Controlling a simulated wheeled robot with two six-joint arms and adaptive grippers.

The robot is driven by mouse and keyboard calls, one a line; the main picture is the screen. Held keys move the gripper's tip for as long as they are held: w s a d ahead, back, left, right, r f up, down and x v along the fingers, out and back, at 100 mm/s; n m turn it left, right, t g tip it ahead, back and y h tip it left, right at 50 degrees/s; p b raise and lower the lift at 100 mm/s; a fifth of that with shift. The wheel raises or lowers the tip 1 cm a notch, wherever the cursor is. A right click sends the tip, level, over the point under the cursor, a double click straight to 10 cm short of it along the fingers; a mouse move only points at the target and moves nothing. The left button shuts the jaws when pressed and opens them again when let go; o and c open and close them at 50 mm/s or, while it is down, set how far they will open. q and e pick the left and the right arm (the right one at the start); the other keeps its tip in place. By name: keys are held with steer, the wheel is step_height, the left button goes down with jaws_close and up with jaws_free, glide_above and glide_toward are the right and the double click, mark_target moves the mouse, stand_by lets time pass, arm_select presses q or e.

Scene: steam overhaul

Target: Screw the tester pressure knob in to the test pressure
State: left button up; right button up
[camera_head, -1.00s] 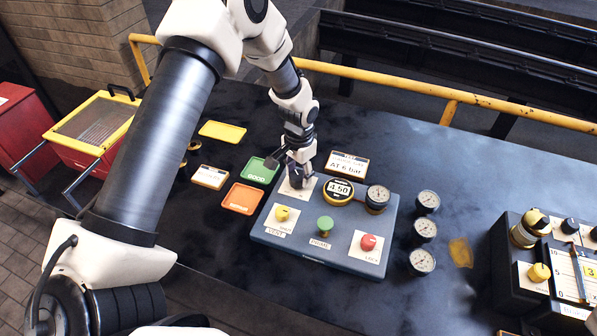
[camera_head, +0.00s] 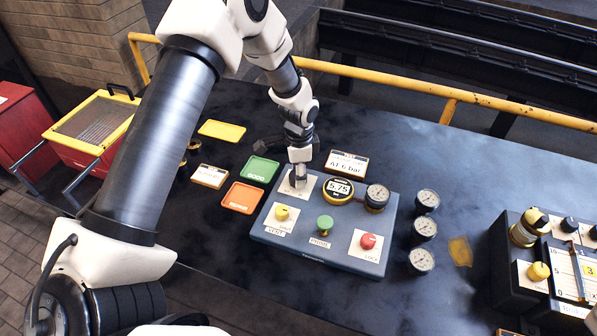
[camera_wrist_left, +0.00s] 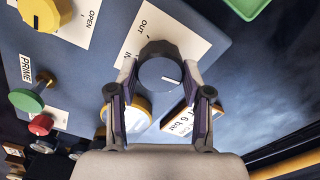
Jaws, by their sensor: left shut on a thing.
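The tester (camera_head: 320,256) is a grey-blue panel box on the dark bench. Its dark pressure knob (camera_wrist_left: 160,74), with a white pointer line, sits on a white plate marked OUT and IN in the left wrist view. My left gripper (camera_head: 298,180) reaches down onto the back left corner of the tester. Its two fingers (camera_wrist_left: 158,85) are shut on the knob's sides. In the head view the gripper mostly hides the knob. A sign (camera_head: 346,164) behind the tester reads "AT 6 bar". My right gripper is not in view.
Green (camera_head: 263,169), orange (camera_head: 242,197) and yellow (camera_head: 222,130) trays lie left and behind.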

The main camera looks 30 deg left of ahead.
arm_select(q)
steer(key=shift+s+f, duration=0.1)
steer(key=shift+s, duration=0.05)
steer(key=o, duration=1.2)
steer(key=shift+c, duration=0.2)
steer(key=shift+d, duration=0.1)
step_height(320, 180, up, 12)
steer(key=shift+w, duration=0.2)
